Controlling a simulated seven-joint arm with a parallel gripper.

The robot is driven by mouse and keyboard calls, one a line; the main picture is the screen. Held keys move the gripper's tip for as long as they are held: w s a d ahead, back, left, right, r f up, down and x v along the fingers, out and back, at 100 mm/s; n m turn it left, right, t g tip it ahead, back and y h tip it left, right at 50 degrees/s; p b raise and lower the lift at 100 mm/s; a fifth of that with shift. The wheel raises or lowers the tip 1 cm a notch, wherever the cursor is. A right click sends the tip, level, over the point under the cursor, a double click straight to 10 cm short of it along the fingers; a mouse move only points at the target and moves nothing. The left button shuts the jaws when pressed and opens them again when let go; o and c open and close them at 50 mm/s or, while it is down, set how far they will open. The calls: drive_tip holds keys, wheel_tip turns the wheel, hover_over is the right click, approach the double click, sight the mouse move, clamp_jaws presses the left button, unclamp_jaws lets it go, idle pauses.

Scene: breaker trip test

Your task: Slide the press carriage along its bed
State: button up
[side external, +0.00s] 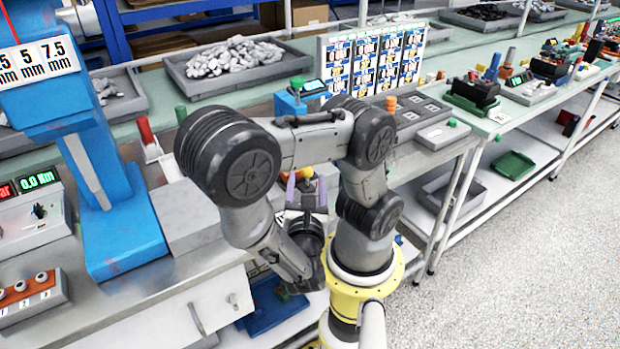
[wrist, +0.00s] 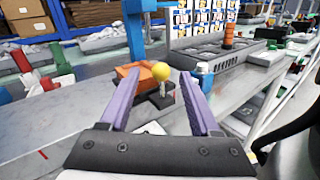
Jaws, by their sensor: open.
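My gripper (wrist: 160,77) is open, with its two purple fingers spread and nothing held between them. In the wrist view a yellow ball knob (wrist: 161,71) on a small dark base shows between the fingertips, beside an orange block (wrist: 130,72). I cannot tell whether the fingers are level with the knob or short of it. In the side view my gripper (side external: 306,190) is beside the bench edge, partly hidden by my arm. A tall blue press (side external: 125,222) with a millimetre scale stands at the left. I cannot tell for certain which part is its carriage.
A blue-capped post (wrist: 203,76) stands close to the right finger. A grey panel with an orange stack (side external: 391,104) and a card display (side external: 375,55) are behind. A red-handled lever (side external: 146,132) stands near the press. Bare metal bench (wrist: 50,135) lies left of the gripper.

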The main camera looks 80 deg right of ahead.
drive_tip(key=w+a+m+g+y, duration=0.35)
drive_tip(key=w+m+g, duration=0.45)
drive_tip(key=g, duration=0.5)
drive_tip(key=s+d+m, duration=0.1)
drive_tip(key=s+d, duration=0.8)
drive_tip(key=d, duration=0.1)
drive_tip(key=shift+d+f+h, duration=0.2)
drive_tip(key=shift+h, duration=0.15)
clamp_jaws()
idle(0.7)
